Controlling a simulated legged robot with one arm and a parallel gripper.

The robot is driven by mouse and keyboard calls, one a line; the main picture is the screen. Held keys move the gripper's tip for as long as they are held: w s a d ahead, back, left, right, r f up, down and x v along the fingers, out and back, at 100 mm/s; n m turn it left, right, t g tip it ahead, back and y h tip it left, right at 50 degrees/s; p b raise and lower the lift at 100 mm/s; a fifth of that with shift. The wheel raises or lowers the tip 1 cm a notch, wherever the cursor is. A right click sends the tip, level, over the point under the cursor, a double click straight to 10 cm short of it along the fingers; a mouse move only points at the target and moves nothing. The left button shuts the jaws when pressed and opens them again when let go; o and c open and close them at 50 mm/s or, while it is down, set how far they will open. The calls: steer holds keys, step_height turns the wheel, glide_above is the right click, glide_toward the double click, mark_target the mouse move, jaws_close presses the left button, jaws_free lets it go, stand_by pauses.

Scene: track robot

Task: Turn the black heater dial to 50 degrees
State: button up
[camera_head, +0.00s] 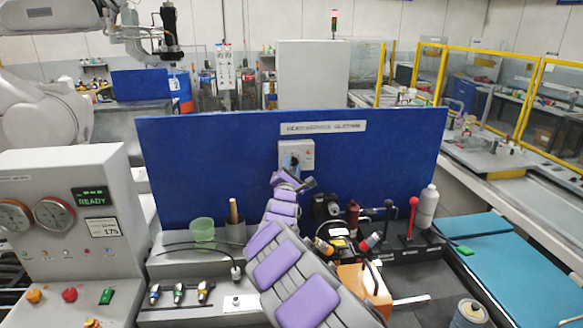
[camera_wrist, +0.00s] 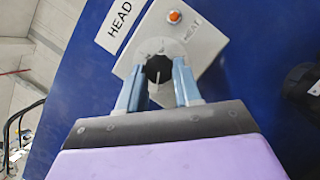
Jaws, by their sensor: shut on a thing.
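The black heater dial (camera_wrist: 158,69) sits on a light grey control box in the wrist view, with a pale scale plate around it and a white pointer mark. The control box (camera_head: 306,150) is fixed to the blue panel in the head view, where my gripper hides the dial. My gripper (camera_wrist: 158,80) has its two blue-grey fingers on either side of the dial, shut on it. In the head view, my gripper (camera_head: 290,163) reaches the lower left of the box. The dial's degree figures are too small to read.
An orange lamp (camera_wrist: 174,16) is on the box beside the word HEAT. The blue panel (camera_head: 210,150) stands behind my arm. A green cup (camera_head: 202,230) stands left of my arm. A red-knobbed lever (camera_head: 413,202) and a white bottle (camera_head: 427,205) stand to the right.

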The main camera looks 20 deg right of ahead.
steer(key=shift+c, duration=1.1)
steer(key=shift+m+p, duration=0.3)
steer(key=shift+p, duration=0.6)
